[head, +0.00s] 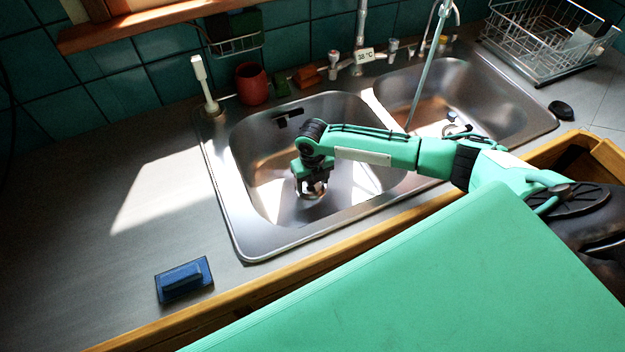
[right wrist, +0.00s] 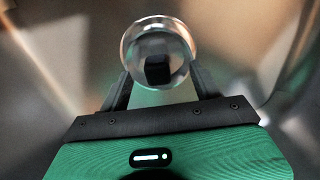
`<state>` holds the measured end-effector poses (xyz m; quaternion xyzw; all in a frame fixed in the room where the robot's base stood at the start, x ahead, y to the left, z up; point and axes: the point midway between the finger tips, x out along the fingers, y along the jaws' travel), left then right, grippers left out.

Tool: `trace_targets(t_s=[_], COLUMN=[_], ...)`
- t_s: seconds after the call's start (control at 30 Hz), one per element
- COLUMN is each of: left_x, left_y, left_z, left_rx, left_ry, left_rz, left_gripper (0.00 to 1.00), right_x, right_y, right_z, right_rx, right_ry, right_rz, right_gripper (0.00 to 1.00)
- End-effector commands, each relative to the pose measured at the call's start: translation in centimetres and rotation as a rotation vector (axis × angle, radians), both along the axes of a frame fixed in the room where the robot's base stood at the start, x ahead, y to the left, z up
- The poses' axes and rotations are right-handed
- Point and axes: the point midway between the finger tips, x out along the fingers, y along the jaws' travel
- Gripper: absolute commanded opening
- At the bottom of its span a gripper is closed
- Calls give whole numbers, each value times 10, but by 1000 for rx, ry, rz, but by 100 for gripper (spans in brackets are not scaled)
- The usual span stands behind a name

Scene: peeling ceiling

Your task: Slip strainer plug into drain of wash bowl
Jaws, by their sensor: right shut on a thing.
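My right gripper (head: 312,190) reaches down into the left wash bowl (head: 250,150), close above its floor. It also shows in the right wrist view (right wrist: 160,85), where its two dark fingers close on the strainer plug (right wrist: 155,45). The plug is a round, shiny metal disc with a dark block at its middle. In the head view the plug is mostly hidden by the gripper. The drain cannot be made out; the gripper and plug cover that part of the bowl floor. I cannot tell whether the plug touches the bowl. My left gripper is not in view.
A second basin (head: 470,85) lies to the right, under a tap. A red cup (head: 252,84) and a white brush (head: 204,84) stand behind the bowl. A wire rack (head: 545,40) stands back right. The left counter is mostly clear.

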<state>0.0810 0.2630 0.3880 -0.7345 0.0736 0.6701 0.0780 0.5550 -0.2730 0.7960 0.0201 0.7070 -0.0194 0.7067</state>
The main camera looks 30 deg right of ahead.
Motion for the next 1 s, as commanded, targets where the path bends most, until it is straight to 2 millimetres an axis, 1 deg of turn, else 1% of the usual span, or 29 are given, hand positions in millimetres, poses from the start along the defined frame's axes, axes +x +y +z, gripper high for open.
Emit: trace_targets(t_s=[0.37,0.4,0.47,0.5,0.83,0.93,1.0], left_x=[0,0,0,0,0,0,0], left_y=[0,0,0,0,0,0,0], left_z=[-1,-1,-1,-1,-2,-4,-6], left_rx=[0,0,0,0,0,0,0], left_ry=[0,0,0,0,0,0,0], left_rz=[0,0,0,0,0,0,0], left_gripper=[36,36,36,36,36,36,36], right_x=[0,0,0,0,0,1,1], right_y=[0,0,0,0,0,0,0], right_z=[-2,-2,-3,-3,0,8,19], right_rx=[0,0,0,0,0,0,1], right_ry=[-1,-1,-1,-1,-1,-2,-4], right_rz=[0,0,0,0,0,-1,0], right_gripper=[38,71,83,90,90,90,90])
